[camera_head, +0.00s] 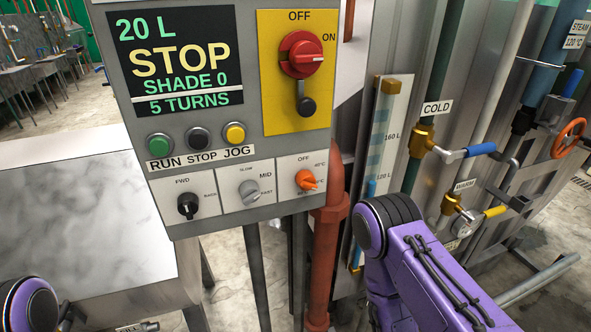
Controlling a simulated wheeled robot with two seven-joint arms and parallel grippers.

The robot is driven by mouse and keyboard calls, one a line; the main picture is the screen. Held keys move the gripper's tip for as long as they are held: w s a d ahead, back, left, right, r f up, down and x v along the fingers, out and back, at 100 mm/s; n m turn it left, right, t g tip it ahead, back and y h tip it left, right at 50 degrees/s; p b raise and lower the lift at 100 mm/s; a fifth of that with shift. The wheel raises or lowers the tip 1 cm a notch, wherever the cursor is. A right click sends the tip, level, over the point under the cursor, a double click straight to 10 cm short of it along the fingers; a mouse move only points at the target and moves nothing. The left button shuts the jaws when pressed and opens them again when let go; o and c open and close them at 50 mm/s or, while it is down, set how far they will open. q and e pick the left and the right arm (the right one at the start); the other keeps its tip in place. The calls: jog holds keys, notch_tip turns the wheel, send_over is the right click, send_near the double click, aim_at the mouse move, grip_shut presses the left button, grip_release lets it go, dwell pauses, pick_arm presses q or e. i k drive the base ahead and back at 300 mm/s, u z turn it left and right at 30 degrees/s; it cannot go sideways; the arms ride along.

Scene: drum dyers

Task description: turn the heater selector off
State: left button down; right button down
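The heater selector (306,180) is a small orange knob at the lower right of the grey control panel (105,75). Its white plate has OFF at the top, 40°C at the upper right and a partly hidden marking at the lower right. The knob's pointer is turned to the right and slightly down, away from OFF. Nothing touches the knob. My purple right arm shows at the lower right, below and right of the panel, and part of my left arm shows in the bottom left corner. Neither gripper can be made out in this view.
Beside the heater knob are a grey speed knob (249,191) and a black FWD knob (188,205). Above are the buttons and a red main switch (302,56) on yellow. A rust-red pipe (326,245) runs close to the panel's right edge. A metal table (75,220) stands left.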

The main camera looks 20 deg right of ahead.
aim_at(305, 179)
jog(key=u, duration=1.7)
jog(key=k, duration=0.85)
jog(key=z, duration=1.65)
jog(key=i, duration=0.5)
jog(key=z, duration=0.05)
